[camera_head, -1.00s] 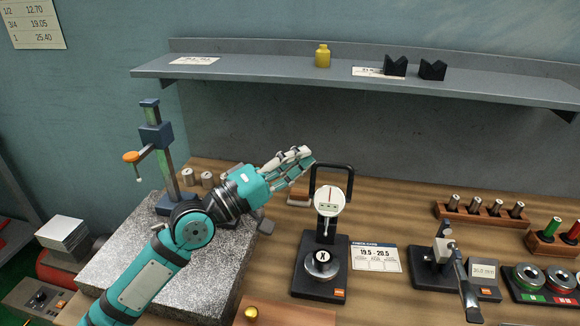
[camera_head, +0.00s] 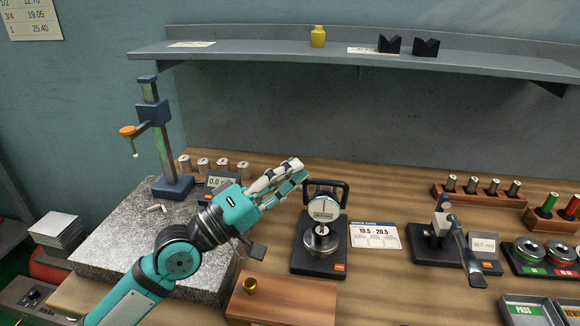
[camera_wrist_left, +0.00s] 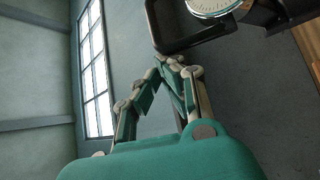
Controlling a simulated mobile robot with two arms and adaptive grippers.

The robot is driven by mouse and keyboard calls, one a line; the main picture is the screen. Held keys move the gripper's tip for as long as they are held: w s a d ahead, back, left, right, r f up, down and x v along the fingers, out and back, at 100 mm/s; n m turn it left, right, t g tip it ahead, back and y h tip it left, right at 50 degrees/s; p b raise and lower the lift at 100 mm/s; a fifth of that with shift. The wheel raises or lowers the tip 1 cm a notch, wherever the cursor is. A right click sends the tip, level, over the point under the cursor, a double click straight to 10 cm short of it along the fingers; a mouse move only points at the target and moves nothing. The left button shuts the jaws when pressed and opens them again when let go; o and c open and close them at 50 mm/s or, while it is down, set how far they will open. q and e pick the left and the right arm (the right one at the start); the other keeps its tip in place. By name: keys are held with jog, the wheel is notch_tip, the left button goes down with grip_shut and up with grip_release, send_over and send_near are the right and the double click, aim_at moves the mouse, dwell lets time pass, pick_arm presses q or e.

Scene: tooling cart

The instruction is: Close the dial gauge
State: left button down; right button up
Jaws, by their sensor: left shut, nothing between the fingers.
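The dial gauge (camera_head: 323,211) stands on a black base (camera_head: 318,262) right of the middle in the head view. Its round white dial tilts down over a silver round part, with a black loop handle (camera_head: 343,186) behind it. My left gripper (camera_head: 298,170) is shut and empty at the upper left of the handle. In the left wrist view, the shut fingertips (camera_wrist_left: 170,66) are close to the black handle frame (camera_wrist_left: 153,27), and part of the white dial (camera_wrist_left: 212,6) shows at the top. I cannot tell whether they touch. My right gripper is not in view.
A grey height stand (camera_head: 160,130) on a granite plate (camera_head: 120,250) is at left. A check card (camera_head: 375,236) and another gauge stand (camera_head: 437,240) are to the right. A shelf (camera_head: 240,53) runs above.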

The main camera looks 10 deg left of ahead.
pick_arm(q)
jog(key=shift+s+f, duration=0.15)
jog(key=shift+f, duration=0.25)
jog(key=v, duration=1.1)
jog(key=shift+s+a, duration=0.2)
jog(key=shift+a, duration=0.2)
